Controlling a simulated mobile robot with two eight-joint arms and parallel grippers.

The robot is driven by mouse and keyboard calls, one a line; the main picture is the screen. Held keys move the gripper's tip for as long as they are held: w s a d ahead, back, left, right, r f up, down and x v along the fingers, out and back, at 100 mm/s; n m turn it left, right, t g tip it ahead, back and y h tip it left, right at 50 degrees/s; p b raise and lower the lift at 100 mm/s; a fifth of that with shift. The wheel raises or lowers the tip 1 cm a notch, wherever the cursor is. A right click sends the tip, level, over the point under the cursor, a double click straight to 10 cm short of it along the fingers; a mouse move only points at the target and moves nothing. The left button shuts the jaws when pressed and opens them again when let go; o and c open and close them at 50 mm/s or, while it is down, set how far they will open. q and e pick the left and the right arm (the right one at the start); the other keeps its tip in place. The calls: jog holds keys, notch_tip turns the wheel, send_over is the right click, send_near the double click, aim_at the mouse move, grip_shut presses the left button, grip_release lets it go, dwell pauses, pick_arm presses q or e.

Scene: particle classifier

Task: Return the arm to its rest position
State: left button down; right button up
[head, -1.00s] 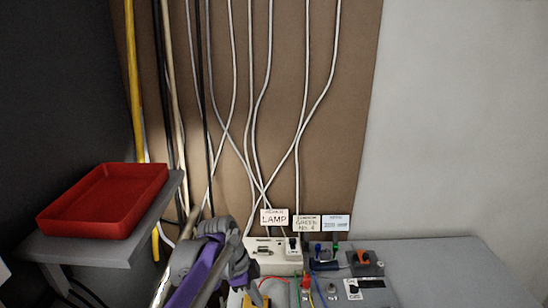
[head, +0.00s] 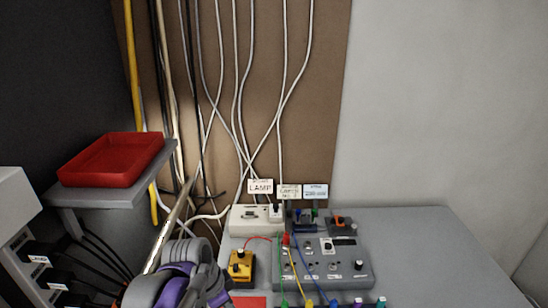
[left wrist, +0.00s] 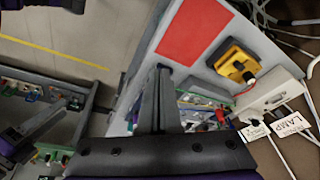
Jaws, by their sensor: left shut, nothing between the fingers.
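My left arm, grey and purple, shows at the bottom left of the head view (head: 182,278), in front of the grey bench. My left gripper (left wrist: 160,72) is in the left wrist view, with its dark fingers together and nothing between them. The fingers show against the bench and its devices, and look clear of them. In the head view I cannot make out the fingertips. My right gripper is in neither view.
The grey bench (head: 430,245) holds a yellow box (head: 241,266), a white socket block (head: 249,219) and a wired grey control box (head: 345,266). A red tray (head: 110,160) sits on a shelf at left. Cables hang behind. The bench's right side is clear.

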pick_arm(q)
jog(key=s+a+f+n+t+y, duration=0.1)
jog(key=s+a+f+n, duration=0.1)
jog(key=s+n, duration=0.3)
jog(key=s+a+f+n+t+y+p, duration=0.1)
jog(key=s+a+n, duration=0.4)
jog(key=s, duration=0.5)
notch_tip(320, 180, down, 2)
jog(key=shift+s+a+f+n+t+y, duration=0.15)
jog(key=shift+n+t+y, duration=0.15)
jog(key=shift+n+t, duration=0.4)
